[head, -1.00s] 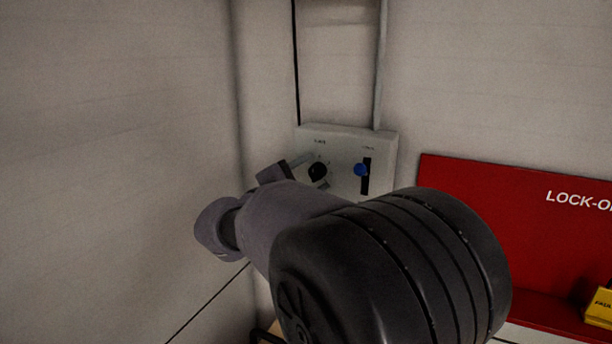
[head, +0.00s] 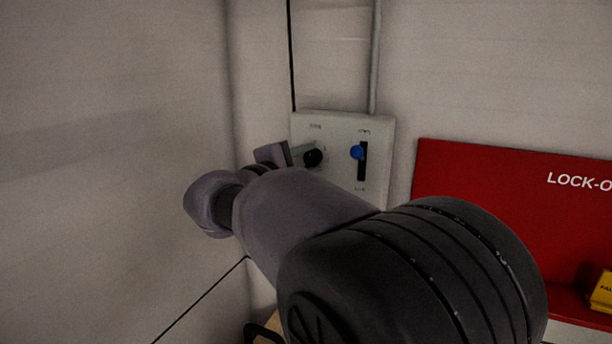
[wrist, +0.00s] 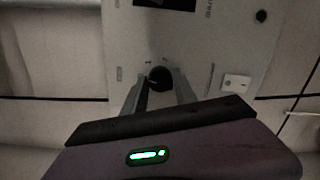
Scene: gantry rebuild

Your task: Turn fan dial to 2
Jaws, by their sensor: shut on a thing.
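The fan dial (head: 313,158) is a small round black knob on the left of a pale control panel (head: 340,122). My gripper (head: 308,153) reaches it from the left and is shut on it. In the wrist view the two grey fingers of my gripper (wrist: 161,84) stand on either side of the black dial (wrist: 160,76). Small marks lie around the dial, too blurred to read. The dial's pointer setting cannot be told. My forearm hides part of the panel's lower left in the head view.
A blue slider knob (head: 357,152) sits at the top of a dark slot right of the dial. A red lock-out board (head: 480,190) is on the wall to the right, with a yellow item (head: 603,291). A plain wall stands close on the left.

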